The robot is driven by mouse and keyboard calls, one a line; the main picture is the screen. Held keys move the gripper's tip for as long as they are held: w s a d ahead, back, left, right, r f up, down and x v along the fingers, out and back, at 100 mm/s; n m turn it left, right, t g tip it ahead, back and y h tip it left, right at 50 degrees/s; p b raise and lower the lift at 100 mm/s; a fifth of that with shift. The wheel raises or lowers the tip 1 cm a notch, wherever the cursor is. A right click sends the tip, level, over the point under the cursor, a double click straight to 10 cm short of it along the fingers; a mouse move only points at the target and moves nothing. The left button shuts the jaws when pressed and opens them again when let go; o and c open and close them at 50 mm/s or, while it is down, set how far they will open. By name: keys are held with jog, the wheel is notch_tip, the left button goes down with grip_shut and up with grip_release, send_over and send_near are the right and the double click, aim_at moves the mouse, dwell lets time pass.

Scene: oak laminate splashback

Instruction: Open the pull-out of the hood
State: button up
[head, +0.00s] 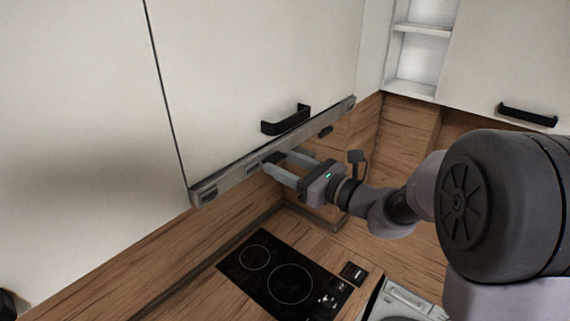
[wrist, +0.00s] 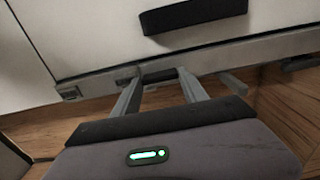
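The hood's pull-out is a thin grey metal front (head: 226,181) along the bottom of a white wall cabinet; it also crosses the wrist view (wrist: 95,86). It looks pushed in, roughly flush with the cabinet door above. My gripper (head: 275,161) is at the middle of this front, fingers pointing toward it. In the wrist view my gripper (wrist: 158,75) has its two fingers apart, with a short dark part of the front showing between the tips. Nothing is clearly held. Whether the fingertips touch the front, I cannot tell.
A black bar handle (head: 286,120) sits on the cabinet door just above the front. A black cooktop (head: 283,278) lies on the wooden counter below. Another cabinet with a black handle (head: 527,115) and open white shelves (head: 420,48) stand at the right.

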grip_shut()
jog(key=b+v, duration=0.4)
jog(key=v, duration=0.9)
jog(key=o, duration=1.2)
grip_release()
jog(key=shift+o, duration=0.2)
jog(key=shift+s+d, duration=0.1)
jog(key=b+v, duration=0.3)
jog(key=v, duration=1.4)
jog(key=shift+s+f, duration=0.1)
